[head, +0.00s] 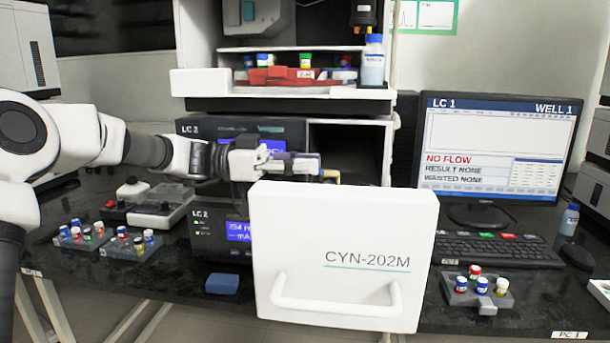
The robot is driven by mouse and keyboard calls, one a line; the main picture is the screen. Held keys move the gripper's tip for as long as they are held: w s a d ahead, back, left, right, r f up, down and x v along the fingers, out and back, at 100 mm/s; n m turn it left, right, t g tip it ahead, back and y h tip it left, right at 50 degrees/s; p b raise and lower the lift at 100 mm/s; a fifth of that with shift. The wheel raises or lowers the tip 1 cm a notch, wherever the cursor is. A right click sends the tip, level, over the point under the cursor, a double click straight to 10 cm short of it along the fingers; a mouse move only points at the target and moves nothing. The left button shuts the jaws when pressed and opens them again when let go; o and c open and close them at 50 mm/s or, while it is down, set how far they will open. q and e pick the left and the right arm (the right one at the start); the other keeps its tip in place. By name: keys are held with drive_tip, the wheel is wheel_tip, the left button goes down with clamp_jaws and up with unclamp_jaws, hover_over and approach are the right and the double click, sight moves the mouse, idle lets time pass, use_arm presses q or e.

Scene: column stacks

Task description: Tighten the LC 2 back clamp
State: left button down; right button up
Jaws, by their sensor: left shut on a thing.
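My left gripper (307,163) reaches in from the left, just above the top edge of the open white door marked CYN-202M (345,215). It is shut on a small part that its fingers largely cover, so I cannot tell for sure that this is the back clamp. A small brass-coloured piece (331,175) shows right by the fingertips. The door hides much of the LC 2 front. My right gripper is not in view.
The door with its handle (337,310) sticks out toward me. Vial racks stand at the left (80,236) and right (476,292). A grey-white device (150,205) stands left of LC 2. The monitor (495,150) reads LC 1, WELL 1, NO FLOW. A blue block (222,283) lies in front.

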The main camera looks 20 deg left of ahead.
use_arm(q)
drive_tip(key=shift+f, duration=0.1)
drive_tip(key=c, duration=1)
unclamp_jaws()
drive_tip(key=shift+c, duration=0.2)
drive_tip(key=v, duration=1.2)
